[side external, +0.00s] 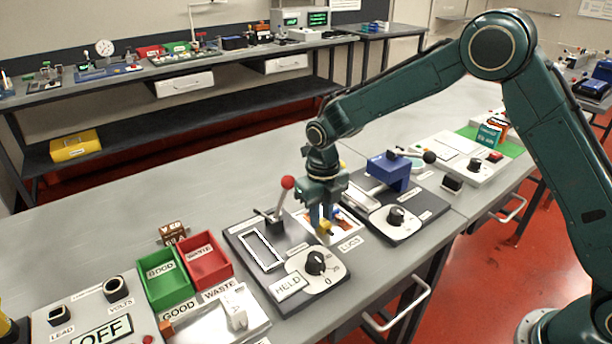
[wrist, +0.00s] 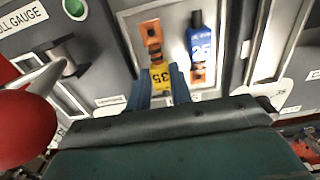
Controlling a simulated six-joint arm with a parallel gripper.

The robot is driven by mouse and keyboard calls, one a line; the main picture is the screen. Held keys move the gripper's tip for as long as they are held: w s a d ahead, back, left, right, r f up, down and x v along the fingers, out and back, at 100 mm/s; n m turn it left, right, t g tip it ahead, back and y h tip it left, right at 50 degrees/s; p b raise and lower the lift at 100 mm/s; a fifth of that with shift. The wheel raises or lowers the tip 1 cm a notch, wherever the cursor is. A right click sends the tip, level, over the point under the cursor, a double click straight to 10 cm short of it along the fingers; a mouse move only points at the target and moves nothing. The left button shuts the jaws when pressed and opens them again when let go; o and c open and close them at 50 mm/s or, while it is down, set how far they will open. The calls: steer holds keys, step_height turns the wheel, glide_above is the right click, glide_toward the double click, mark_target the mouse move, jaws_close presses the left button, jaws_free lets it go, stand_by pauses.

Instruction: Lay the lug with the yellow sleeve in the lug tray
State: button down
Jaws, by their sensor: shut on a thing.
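My gripper (side external: 322,222) has blue fingers and is shut on the lug with the yellow sleeve (side external: 324,231). In the wrist view the fingers (wrist: 162,92) grip the yellow sleeve (wrist: 160,76), marked 35, and its copper-orange end points away from my gripper. The pale lug tray (wrist: 175,35) lies beneath and around the held lug in that view. A lug with a blue sleeve (wrist: 200,45), marked 25, is in the tray to the right. I cannot tell whether the held lug touches the tray floor.
A lever with a red knob (side external: 287,183) stands left of my gripper and looms at the left in the wrist view. A dial plate (side external: 318,265) is in front. A blue device (side external: 388,170) stands to the right. Green (side external: 167,280) and red (side external: 207,262) bins lie left.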

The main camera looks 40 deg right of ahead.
steer(key=shift+f, duration=0.2)
steer(key=c, duration=1.2)
jaws_free()
steer(key=shift+o, duration=0.2)
step_height(320, 180, up, 14)
